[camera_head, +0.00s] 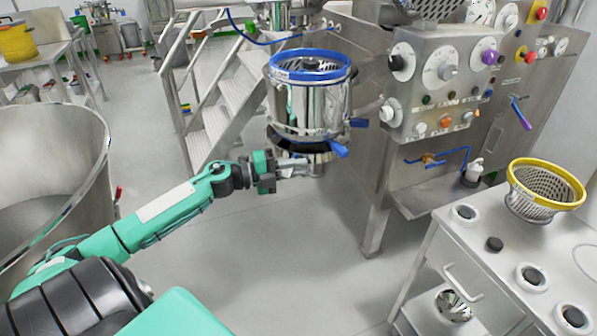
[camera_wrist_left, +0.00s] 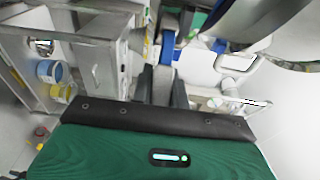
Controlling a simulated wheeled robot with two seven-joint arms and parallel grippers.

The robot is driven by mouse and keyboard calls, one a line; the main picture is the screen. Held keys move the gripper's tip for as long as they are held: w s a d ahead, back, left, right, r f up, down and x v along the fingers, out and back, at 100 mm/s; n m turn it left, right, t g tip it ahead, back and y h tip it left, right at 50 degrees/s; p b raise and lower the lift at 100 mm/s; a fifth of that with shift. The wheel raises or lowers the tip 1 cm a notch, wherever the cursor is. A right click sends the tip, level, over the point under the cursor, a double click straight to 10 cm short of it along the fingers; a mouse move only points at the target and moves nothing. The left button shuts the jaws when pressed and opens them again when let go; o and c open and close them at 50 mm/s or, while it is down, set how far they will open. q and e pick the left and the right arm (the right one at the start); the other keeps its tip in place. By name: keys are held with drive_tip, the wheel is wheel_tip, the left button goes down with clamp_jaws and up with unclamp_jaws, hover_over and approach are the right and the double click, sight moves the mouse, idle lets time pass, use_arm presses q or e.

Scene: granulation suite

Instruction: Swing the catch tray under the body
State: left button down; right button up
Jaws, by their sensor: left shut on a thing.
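The steel body (camera_head: 300,105) is a round drum with a blue rim, beside the control cabinet. A dark ring and a smaller steel piece, seemingly the catch tray (camera_head: 318,157), show directly below it. I cannot tell how far the tray lies under the body. My left gripper (camera_head: 287,168) reaches in from the left at that level. In the left wrist view the left gripper (camera_wrist_left: 165,88) is shut on a grey bar, seemingly the tray's handle, with a blue part beyond it. The fingertips are partly hidden in the head view. My right gripper is out of view.
The control cabinet (camera_head: 440,75) stands close on the right of the body. Steel steps (camera_head: 215,110) rise behind my gripper. A white cart (camera_head: 480,250) with a yellow-rimmed basket (camera_head: 545,190) is at right. A large steel vessel (camera_head: 60,170) is at left. Floor in front is clear.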

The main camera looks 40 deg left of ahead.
use_arm(q)
drive_tip(key=c, duration=1.4)
unclamp_jaws()
drive_tip(key=shift+o, duration=0.2)
drive_tip(key=shift+s+a+f, duration=0.1)
drive_tip(key=shift+s+a, duration=0.25)
drive_tip(key=b+v, duration=0.1)
drive_tip(key=v, duration=1.2)
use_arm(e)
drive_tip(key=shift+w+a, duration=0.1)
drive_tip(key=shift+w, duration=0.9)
use_arm(q)
drive_tip(key=shift+d, duration=0.1)
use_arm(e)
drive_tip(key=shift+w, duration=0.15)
